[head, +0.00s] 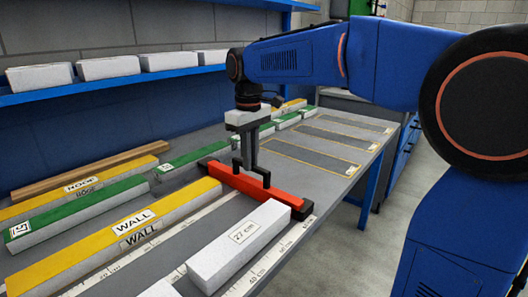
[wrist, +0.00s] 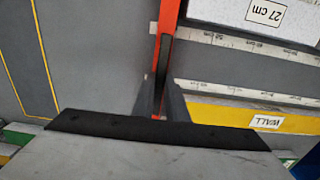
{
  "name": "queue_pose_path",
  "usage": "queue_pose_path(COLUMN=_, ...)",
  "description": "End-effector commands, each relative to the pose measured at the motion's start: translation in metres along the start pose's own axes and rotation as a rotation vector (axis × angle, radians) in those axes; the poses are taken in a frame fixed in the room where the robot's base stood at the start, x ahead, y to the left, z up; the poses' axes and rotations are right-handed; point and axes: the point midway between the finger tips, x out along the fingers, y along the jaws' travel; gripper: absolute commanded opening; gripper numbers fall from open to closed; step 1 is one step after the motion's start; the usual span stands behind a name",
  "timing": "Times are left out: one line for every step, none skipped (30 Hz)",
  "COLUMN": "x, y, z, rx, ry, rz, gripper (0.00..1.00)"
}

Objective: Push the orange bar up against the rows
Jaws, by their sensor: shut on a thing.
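The orange bar (head: 283,196) lies across the table with black end pieces and a black handle on top. It also shows upright in the wrist view (wrist: 169,18). My gripper (head: 252,167) is above the bar's middle, shut on its handle; its fingers (wrist: 161,98) show in the wrist view. The rows lie left of the bar: yellow WALL panel (head: 120,232), green panel (head: 80,207) and yellow ROOF panel (head: 85,188). The WALL panel and the white 27 cm block (head: 238,246) end close beside the bar; I cannot tell whether they touch it.
A wooden strip (head: 92,170) lies along the back. More green and yellow pieces (head: 195,157) lie behind the bar. Yellow-outlined grey areas (head: 310,153) on the right are bare. White measuring strips (head: 280,248) run along the table. A blue shelf (head: 112,84) holds several white blocks.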

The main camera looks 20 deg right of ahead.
Motion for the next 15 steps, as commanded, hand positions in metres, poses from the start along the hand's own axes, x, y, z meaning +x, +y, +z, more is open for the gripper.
queue_pose_path(x=0.0, y=-0.013, z=0.0, rx=-0.006, ry=0.001, rz=0.0, gripper=0.0)
queue_pose_path(x=0.0, y=-0.02, z=0.0, rx=-0.006, ry=0.001, rz=0.0, gripper=0.0)
queue_pose_path(x=0.0, y=-0.028, z=0.0, rx=-0.006, ry=0.001, rz=0.0, gripper=0.0)
queue_pose_path(x=0.0, y=-0.034, z=0.0, rx=-0.005, ry=0.001, rz=0.0, gripper=0.0)
queue_pose_path(x=0.0, y=-0.04, z=0.0, rx=-0.005, ry=0.001, rz=0.0, gripper=0.0)
queue_pose_path(x=0.0, y=-0.046, z=0.0, rx=-0.005, ry=0.001, rz=0.0, gripper=0.0)
queue_pose_path(x=0.0, y=-0.051, z=0.0, rx=-0.004, ry=0.001, rz=0.0, gripper=0.0)
queue_pose_path(x=0.0, y=-0.056, z=0.0, rx=-0.005, ry=0.001, rz=0.0, gripper=0.0)
queue_pose_path(x=0.0, y=-0.061, z=0.0, rx=-0.004, ry=0.001, rz=0.0, gripper=0.0)
queue_pose_path(x=0.0, y=-0.065, z=0.0, rx=-0.003, ry=0.001, rz=0.0, gripper=0.0)
queue_pose_path(x=0.0, y=-0.068, z=0.0, rx=-0.003, ry=0.001, rz=0.0, gripper=0.0)
queue_pose_path(x=0.0, y=-0.072, z=0.0, rx=-0.003, ry=0.001, rz=0.0, gripper=0.0)
queue_pose_path(x=0.0, y=-0.074, z=0.0, rx=-0.003, ry=0.001, rz=0.0, gripper=0.0)
queue_pose_path(x=0.0, y=-0.076, z=0.0, rx=-0.002, ry=0.001, rz=0.0, gripper=0.0)
queue_pose_path(x=0.0, y=-0.078, z=0.0, rx=-0.001, ry=0.001, rz=0.0, gripper=0.0)
